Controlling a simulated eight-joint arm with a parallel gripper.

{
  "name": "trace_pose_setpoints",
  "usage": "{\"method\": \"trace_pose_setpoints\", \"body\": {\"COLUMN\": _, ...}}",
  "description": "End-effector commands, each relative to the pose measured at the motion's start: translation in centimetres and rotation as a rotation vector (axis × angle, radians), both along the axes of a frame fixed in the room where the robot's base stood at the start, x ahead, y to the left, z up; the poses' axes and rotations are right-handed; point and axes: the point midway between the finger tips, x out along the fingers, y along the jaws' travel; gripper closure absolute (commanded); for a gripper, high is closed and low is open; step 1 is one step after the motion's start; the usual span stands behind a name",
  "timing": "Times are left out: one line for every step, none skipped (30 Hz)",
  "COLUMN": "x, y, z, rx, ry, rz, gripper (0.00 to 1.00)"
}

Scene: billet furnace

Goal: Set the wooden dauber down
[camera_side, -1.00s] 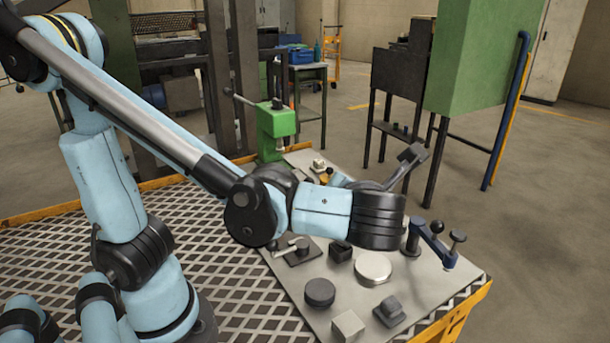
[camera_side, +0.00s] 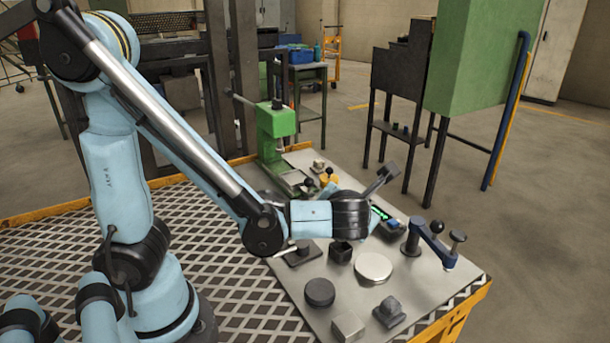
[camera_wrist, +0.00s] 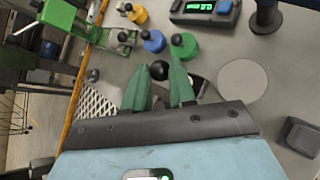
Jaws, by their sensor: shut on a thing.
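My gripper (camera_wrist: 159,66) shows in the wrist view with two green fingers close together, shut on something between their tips. A black round knob (camera_wrist: 159,71) shows there; I take it as the end of the wooden dauber. Its wooden part is not visible, and I cannot tell whether it touches the plate. In the side view my wrist hides the fingers and the held thing. The grey work plate (camera_side: 278,287) lies below, and it also shows in the wrist view (camera_wrist: 270,118).
Yellow (camera_wrist: 138,16), blue (camera_wrist: 153,42) and green (camera_wrist: 184,50) pieces with black knobs stand close ahead. A green press (camera_side: 277,122) stands behind.

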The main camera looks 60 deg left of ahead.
Motion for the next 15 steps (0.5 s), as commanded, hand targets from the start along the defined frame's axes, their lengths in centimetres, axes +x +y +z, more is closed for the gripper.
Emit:
{"method": "trace_pose_setpoints", "body": {"x": 0.1, "y": 0.1, "z": -0.2, "rx": 0.0, "ry": 0.001, "rz": 0.001, "gripper": 1.0}}
{"method": "trace_pose_setpoints", "body": {"x": 0.1, "y": 0.1, "z": -0.3, "rx": 0.0, "ry": 0.001, "rz": 0.0, "gripper": 1.0}}
{"method": "trace_pose_setpoints", "body": {"x": 0.1, "y": 0.1, "z": -0.6, "rx": 0.0, "ry": 0.001, "rz": 0.0, "gripper": 1.0}}
{"method": "trace_pose_setpoints", "body": {"x": 0.1, "y": 0.1, "z": -0.9, "rx": 0.0, "ry": 0.0, "rz": 0.0, "gripper": 1.0}}
{"method": "trace_pose_setpoints", "body": {"x": 0.1, "y": 0.1, "z": -1.2, "rx": 0.0, "ry": 0.0, "rz": 0.0, "gripper": 1.0}}
{"method": "trace_pose_setpoints", "body": {"x": 0.1, "y": 0.1, "z": -1.6, "rx": 0.0, "ry": 0.0, "rz": 0.0, "gripper": 1.0}}
{"method": "trace_pose_setpoints", "body": {"x": 0.1, "y": 0.1, "z": -2.0, "rx": 0.0, "ry": 0.0, "rz": 0.0, "gripper": 1.0}}
{"method": "trace_pose_setpoints", "body": {"x": 0.1, "y": 0.1, "z": -2.3, "rx": 0.0, "ry": 0.0, "rz": 0.0, "gripper": 1.0}}
{"method": "trace_pose_setpoints", "body": {"x": 0.1, "y": 0.0, "z": -2.7, "rx": 0.0, "ry": 0.0, "rz": 0.0, "gripper": 1.0}}
{"method": "trace_pose_setpoints", "body": {"x": 0.1, "y": 0.0, "z": -3.0, "rx": 0.0, "ry": 0.0, "rz": 0.0, "gripper": 1.0}}
{"method": "trace_pose_setpoints", "body": {"x": 0.1, "y": 0.0, "z": -3.2, "rx": 0.0, "ry": 0.0, "rz": 0.0, "gripper": 1.0}}
{"method": "trace_pose_setpoints", "body": {"x": 0.1, "y": 0.0, "z": -3.5, "rx": 0.0, "ry": 0.0, "rz": 0.0, "gripper": 1.0}}
{"method": "trace_pose_setpoints", "body": {"x": 0.1, "y": 0.0, "z": -3.7, "rx": 0.0, "ry": 0.0, "rz": 0.0, "gripper": 1.0}}
{"method": "trace_pose_setpoints", "body": {"x": 0.1, "y": 0.0, "z": -3.8, "rx": 0.0, "ry": 0.0, "rz": 0.0, "gripper": 1.0}}
{"method": "trace_pose_setpoints", "body": {"x": 0.1, "y": 0.0, "z": -4.0, "rx": 0.0, "ry": 0.0, "rz": 0.0, "gripper": 1.0}}
